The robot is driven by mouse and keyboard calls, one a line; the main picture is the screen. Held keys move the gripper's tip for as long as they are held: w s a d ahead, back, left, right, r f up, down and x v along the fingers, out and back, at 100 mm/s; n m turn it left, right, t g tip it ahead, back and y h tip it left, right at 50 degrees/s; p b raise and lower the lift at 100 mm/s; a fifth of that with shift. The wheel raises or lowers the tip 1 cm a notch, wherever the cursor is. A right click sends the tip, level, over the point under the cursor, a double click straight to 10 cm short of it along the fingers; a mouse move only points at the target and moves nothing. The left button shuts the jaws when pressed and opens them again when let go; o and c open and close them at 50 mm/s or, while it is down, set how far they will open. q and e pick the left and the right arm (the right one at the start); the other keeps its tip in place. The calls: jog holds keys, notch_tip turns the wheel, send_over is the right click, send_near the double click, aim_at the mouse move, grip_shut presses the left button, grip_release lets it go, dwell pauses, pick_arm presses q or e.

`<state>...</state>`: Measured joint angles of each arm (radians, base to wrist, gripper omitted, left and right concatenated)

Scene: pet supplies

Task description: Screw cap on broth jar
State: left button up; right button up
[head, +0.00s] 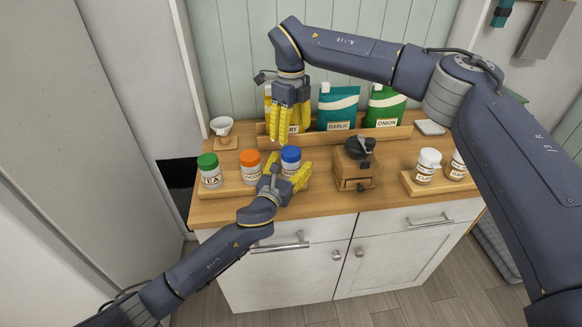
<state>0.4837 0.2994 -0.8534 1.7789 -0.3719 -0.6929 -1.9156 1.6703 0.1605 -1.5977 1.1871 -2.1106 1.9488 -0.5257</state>
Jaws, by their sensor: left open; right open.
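A jar with a blue cap (290,154) stands at the right end of the jar row. Its label is mostly hidden by my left gripper, so I cannot tell whether it is the broth jar or how tightly the cap sits. My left gripper (289,169) is open, with its yellow fingers at the jar's front and sides; contact is not clear. My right gripper (287,141) is open and points down just above and behind the blue cap. Nothing shows between its fingers. A green-capped jar (209,170) and an orange-capped jar (250,167) stand to the left.
A wooden tray (235,188) holds the jar row. A grinder (354,165) stands to the right, then two white-capped jars (428,165) on another tray. Behind, a wooden rack (375,135) holds several pouches. A white cup (221,126) stands at back left.

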aim_at(291, 151)
pick_arm(q)
grip_shut()
pick_arm(e)
jog(key=n, duration=0.5)
jog(key=shift+n, duration=0.3)
jog(key=n, duration=1.6)
jog(key=shift+n, duration=0.4)
jog(key=shift+f, duration=0.1)
jog(key=shift+f, duration=3.9)
jog(key=shift+c, duration=0.6)
